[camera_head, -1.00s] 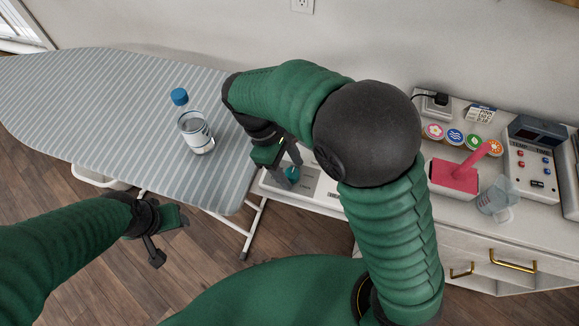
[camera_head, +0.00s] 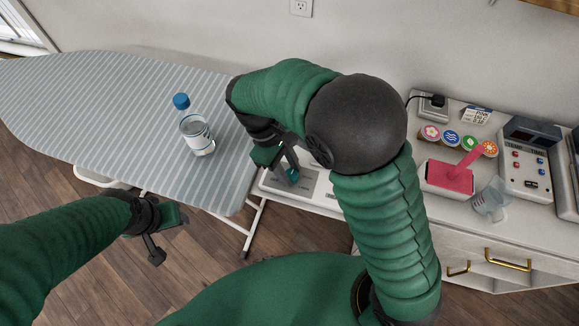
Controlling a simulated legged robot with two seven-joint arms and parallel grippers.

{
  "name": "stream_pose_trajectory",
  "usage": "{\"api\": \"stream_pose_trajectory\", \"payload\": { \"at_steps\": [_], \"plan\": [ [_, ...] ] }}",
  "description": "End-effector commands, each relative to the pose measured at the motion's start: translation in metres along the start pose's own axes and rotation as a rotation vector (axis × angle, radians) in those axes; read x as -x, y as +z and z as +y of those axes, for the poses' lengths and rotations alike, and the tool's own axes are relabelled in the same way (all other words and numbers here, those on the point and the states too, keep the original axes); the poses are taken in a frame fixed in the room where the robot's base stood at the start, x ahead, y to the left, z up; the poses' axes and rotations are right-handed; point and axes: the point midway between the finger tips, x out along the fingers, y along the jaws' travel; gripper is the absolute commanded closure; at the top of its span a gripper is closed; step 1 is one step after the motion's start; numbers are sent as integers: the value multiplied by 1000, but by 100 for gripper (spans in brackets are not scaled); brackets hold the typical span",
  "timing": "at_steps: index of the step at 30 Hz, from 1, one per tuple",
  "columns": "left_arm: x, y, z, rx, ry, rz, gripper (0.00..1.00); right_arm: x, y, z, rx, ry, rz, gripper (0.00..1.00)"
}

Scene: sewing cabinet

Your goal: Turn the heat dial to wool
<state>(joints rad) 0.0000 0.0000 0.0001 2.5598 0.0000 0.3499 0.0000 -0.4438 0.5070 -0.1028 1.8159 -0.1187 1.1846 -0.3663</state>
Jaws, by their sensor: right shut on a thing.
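The heat dial (camera_head: 293,175) is a small teal knob on a grey and white panel (camera_head: 312,186) at the cabinet's left end, beside the ironing board. My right gripper (camera_head: 288,168) is shut on the dial, with its fingers on either side of it. My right arm hides part of the panel, and the dial's markings are too small to read. My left gripper (camera_head: 168,232) is over the floor at the lower left, empty, with its fingers apart.
A striped ironing board (camera_head: 110,120) with a clear, blue-capped bottle (camera_head: 196,133) stands at the left.

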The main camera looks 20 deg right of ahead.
Motion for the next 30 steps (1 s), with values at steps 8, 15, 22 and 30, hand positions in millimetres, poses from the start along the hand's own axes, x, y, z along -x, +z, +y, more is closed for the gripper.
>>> {"api": "stream_pose_trajectory", "payload": {
  "at_steps": [8,15,22,30],
  "plan": [
    [0,0,0,0,0,0,46,1,-1,1,0,3,5,46],
    [0,0,0,0,0,0,46,2,-1,1,0,3,4,46],
    [6,-1,0,0,0,0,46,43,-2,1,0,5,9,46],
    [17,-4,0,0,0,0,46,123,-2,1,0,4,7,46]
  ]
}}
